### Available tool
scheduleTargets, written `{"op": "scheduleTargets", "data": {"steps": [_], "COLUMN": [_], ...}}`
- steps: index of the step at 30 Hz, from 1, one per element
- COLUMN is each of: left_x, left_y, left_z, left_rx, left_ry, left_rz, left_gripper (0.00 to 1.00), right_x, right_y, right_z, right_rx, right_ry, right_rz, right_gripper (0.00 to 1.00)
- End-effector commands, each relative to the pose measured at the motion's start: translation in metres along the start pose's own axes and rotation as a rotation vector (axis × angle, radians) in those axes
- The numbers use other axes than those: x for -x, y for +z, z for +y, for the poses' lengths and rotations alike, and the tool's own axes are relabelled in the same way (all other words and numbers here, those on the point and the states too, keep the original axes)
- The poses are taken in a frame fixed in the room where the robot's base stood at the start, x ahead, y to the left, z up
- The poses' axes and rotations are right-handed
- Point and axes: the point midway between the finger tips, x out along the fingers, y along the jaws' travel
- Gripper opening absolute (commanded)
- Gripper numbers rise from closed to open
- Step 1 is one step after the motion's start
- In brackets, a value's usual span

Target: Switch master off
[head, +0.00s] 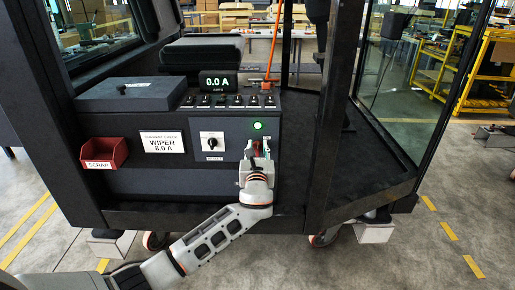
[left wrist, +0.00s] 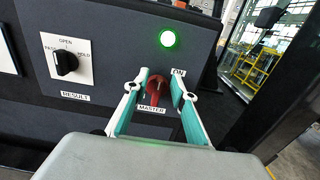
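In the head view my left gripper (head: 256,150) largely hides the knob. My right gripper is not in view.
Left of the knob is the black "RESULT" selector (left wrist: 67,62), also in the head view (head: 211,143). A red "SCRAP" bin (head: 104,152) and "WIPER 8.0 A" card (head: 163,143) are farther left. A toggle row and "0.0 A" display (head: 217,82) sit above. A dark cab post (head: 334,120) stands right.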

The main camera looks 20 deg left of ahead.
Motion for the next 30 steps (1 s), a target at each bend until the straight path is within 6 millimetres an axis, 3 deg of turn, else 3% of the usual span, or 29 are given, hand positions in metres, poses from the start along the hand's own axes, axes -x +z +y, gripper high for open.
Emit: {"op": "scheduleTargets", "data": {"steps": [1, 3, 17, 30], "left_x": [0.0002, 0.0003, 0.0007, 0.0007], "left_y": [-0.0001, -0.0001, -0.0009, -0.0040], "left_z": [-0.0001, -0.0001, 0.0012, 0.0090], "left_rx": [0.000, 0.000, 0.047, 0.377], "left_ry": [0.000, 0.000, 0.001, 0.001], "left_rz": [0.000, 0.000, 0.001, 0.002], "left_gripper": [0.18, 0.00, 0.00, 0.00], "right_x": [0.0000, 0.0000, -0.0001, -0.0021], "right_y": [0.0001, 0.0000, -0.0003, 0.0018], "right_z": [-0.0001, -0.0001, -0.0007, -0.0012], "right_rx": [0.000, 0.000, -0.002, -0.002], "right_ry": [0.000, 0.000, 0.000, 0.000], "right_rz": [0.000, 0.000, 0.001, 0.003], "right_gripper": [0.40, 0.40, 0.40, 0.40]}}
